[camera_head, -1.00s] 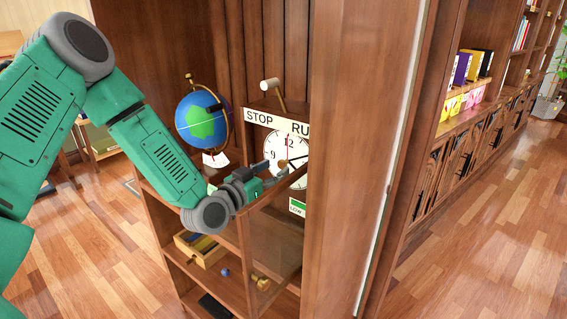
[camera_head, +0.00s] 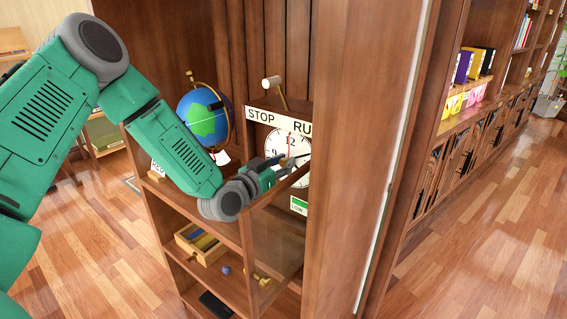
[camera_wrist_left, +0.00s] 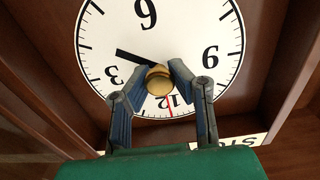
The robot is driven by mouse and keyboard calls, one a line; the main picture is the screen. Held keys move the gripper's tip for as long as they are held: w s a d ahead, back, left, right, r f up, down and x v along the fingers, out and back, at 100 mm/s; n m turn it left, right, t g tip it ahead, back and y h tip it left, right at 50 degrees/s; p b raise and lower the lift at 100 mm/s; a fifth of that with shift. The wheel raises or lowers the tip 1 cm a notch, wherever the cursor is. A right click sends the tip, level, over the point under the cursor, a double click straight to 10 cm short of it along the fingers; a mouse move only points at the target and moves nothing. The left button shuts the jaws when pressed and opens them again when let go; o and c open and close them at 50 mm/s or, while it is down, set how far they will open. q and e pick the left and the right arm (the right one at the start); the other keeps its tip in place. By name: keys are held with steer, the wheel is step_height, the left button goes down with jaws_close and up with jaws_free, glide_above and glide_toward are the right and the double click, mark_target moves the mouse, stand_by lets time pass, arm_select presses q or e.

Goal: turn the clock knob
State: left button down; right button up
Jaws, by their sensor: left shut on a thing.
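The clock (camera_head: 296,143) has a white round face and stands in the shelf cabinet under a sign reading STOP and RU, the rest cut off by a cabinet panel. In the left wrist view its face (camera_wrist_left: 205,28) appears upside down, with a black hand and a thin red hand. The brass clock knob (camera_wrist_left: 159,80) sits at the face's centre. My left gripper (camera_wrist_left: 161,77) is shut on the knob, one fingertip on each side. In the head view this gripper (camera_head: 279,163) reaches in front of the clock and partly covers it. My right gripper is not in view.
A blue and green globe (camera_head: 203,118) stands left of the clock. A lever with a pale knob (camera_head: 271,83) rises above the sign. A glass door (camera_head: 277,232) stands below the gripper. A wooden tray (camera_head: 201,246) lies on a lower shelf. Open floor lies right.

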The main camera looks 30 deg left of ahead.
arm_select(q)
steer(key=shift+f, duration=0.15)
steer(key=shift+d+m, duration=0.1)
steer(key=shift+m, duration=0.6)
steer(key=m, duration=0.3)
steer(key=shift+s+f, duration=0.1)
steer(key=shift+f+m+b, duration=0.15)
steer(key=shift+m+b, duration=0.7)
steer(key=shift+m, duration=1.55)
steer(key=c, duration=1.3)
jaws_free()
steer(key=shift+s, duration=0.1)
steer(key=shift+r, duration=0.2)
